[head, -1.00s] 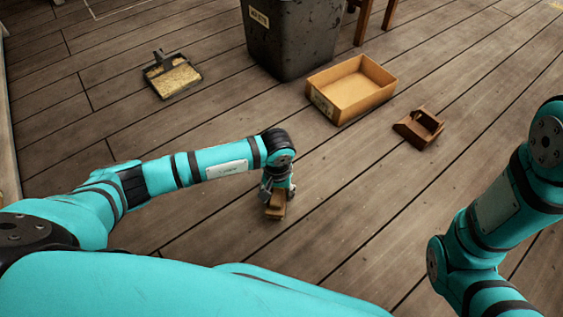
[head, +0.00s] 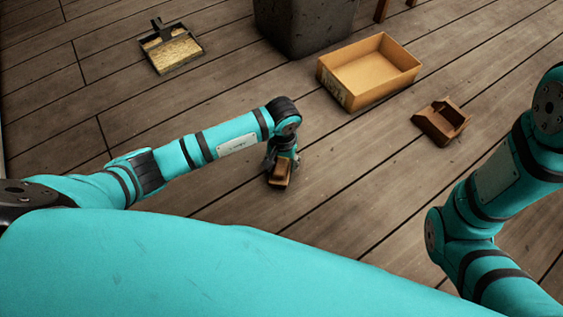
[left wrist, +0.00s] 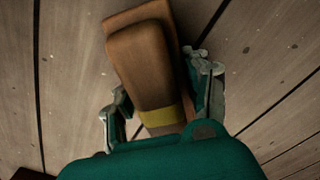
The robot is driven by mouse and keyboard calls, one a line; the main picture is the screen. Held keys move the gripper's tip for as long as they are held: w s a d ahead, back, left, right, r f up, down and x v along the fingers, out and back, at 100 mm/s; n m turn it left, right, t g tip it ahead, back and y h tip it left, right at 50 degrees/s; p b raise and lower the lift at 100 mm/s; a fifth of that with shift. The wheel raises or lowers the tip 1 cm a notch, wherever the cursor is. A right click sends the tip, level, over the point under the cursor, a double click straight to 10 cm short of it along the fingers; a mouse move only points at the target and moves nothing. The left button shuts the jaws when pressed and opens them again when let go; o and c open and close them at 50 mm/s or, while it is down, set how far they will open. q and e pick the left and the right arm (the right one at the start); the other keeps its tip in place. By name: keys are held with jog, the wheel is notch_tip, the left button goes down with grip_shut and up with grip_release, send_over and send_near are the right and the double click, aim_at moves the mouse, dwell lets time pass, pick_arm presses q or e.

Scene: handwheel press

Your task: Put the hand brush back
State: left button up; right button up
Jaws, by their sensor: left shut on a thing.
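The hand brush (head: 281,177) is a brown wooden piece, held low over the plank floor in the head view. In the left wrist view its brown body (left wrist: 143,65) lies between the fingers, with a yellow band near the palm. My left gripper (head: 281,163) is shut on it; both fingers (left wrist: 160,100) flank the brush in the left wrist view. I cannot tell whether the brush touches the floor. My right arm shows at the right edge of the head view, but its gripper is out of view.
A small brown wooden holder (head: 425,122) stands on the floor at right. An open cardboard-coloured box (head: 347,88) is left of and beyond it. A dark bin (head: 300,25) stands at the back, a dustpan with yellowish debris (head: 172,50) at back left. Floor between gripper and holder is clear.

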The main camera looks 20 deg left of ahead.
pick_arm(q)
jog(key=o, duration=1.1)
jog(key=shift+f, duration=0.1)
notch_tip(320, 180, up, 12)
jog(key=p, duration=0.7)
jog(key=shift+p, duration=0.3)
jog(key=shift+r, duration=0.2)
